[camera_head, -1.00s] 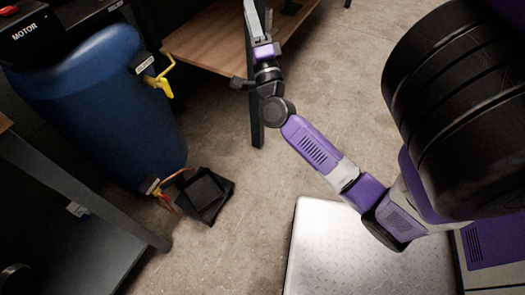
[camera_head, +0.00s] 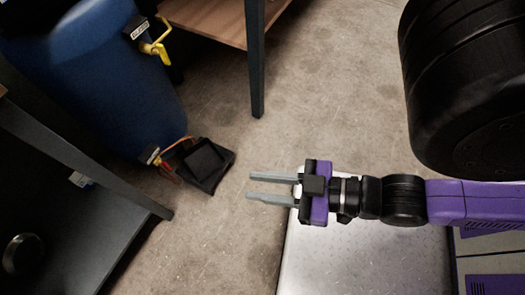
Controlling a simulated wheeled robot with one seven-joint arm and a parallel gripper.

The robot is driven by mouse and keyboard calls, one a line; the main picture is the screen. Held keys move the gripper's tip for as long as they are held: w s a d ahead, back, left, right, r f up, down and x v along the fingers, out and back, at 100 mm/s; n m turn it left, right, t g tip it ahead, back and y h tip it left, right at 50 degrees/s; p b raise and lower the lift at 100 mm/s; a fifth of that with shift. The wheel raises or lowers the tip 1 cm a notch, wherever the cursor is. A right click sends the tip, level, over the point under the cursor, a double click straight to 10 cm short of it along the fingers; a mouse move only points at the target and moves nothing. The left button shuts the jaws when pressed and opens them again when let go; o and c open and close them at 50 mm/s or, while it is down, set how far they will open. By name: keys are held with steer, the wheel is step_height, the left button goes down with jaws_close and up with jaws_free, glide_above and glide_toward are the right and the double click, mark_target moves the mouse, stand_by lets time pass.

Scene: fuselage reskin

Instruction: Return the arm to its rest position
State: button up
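My gripper (camera_head: 260,187) is in the middle of the head view, with two grey parallel fingers pointing left. The fingers are apart and nothing is between them. My purple and black arm (camera_head: 400,200) reaches in from the right, level across the picture. The gripper's body is above the left edge of a silver tread-plate surface (camera_head: 350,262), and the fingers extend past that edge over the bare floor.
A blue drum (camera_head: 95,75) with a yellow valve handle (camera_head: 157,42) stands at upper left. A black tray (camera_head: 205,162) lies on the floor below it. A dark shelf frame (camera_head: 85,165) is at left. A wooden-shelved table (camera_head: 210,18) has a leg (camera_head: 255,60) near top centre. Concrete floor is clear between.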

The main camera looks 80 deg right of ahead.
steer(key=shift+r, duration=0.15)
step_height(320, 180, up, 28)
steer(key=p, duration=2.8)
